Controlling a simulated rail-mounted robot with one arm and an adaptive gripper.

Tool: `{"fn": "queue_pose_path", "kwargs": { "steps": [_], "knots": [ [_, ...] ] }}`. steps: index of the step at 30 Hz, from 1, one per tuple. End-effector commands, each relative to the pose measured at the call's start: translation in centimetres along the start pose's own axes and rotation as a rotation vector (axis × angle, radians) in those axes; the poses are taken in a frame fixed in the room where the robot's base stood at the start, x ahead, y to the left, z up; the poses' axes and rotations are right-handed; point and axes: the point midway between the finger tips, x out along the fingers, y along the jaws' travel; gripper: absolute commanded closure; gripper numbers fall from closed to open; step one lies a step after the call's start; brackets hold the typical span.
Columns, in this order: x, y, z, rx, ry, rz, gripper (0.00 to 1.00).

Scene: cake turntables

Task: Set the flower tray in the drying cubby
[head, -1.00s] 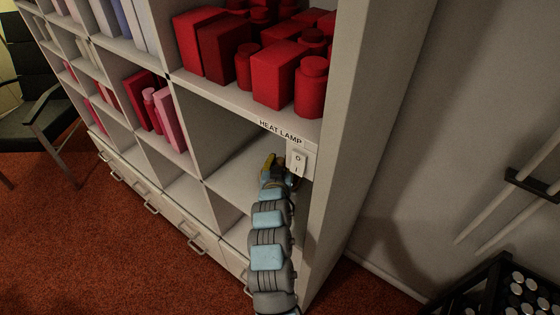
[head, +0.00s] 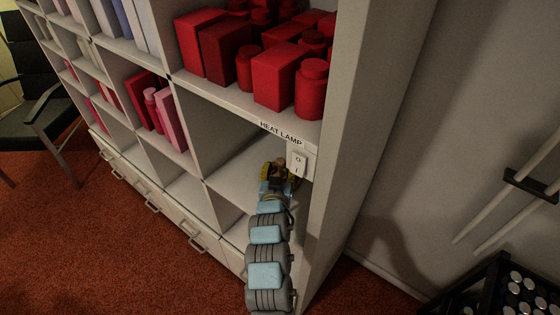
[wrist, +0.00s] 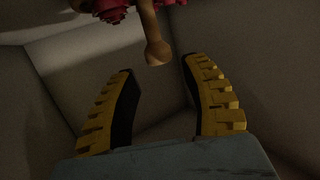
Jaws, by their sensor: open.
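The flower tray shows only in part at the top of the wrist view: dark red flowers (wrist: 105,8) and a tan handle with a rounded end (wrist: 158,52). The rest is out of frame. My gripper (wrist: 160,70) is open, its two yellow fingers apart. The handle's end sits between and just beyond the fingertips, not visibly touching either. In the head view my gripper (head: 277,172) is at the front of the empty-looking cubby (head: 232,170) under the "HEAT LAMP" label (head: 281,133). A small tan part (head: 281,161) shows at its tips; the flowers are hidden there.
A white rocker switch (head: 297,163) is on the shelf upright just right of my gripper. Red boxes and jars (head: 275,70) fill the compartment above. Pink and red items (head: 160,110) stand in the compartment to the left. Cubby walls surround the fingers closely.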

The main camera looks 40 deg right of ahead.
Motion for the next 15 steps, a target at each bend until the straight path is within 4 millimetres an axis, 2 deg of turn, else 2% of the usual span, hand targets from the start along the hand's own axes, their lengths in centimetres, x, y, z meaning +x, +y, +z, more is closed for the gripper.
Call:
{"fn": "queue_pose_path", "kwargs": {
  "steps": [6, 15],
  "knots": [
    [-3.2, -0.1, -0.2, 0.0, 0.003, -0.003, 0.53],
    [-6.7, -0.1, -0.1, 0.0, 0.0, -0.003, 0.53]
  ]
}}
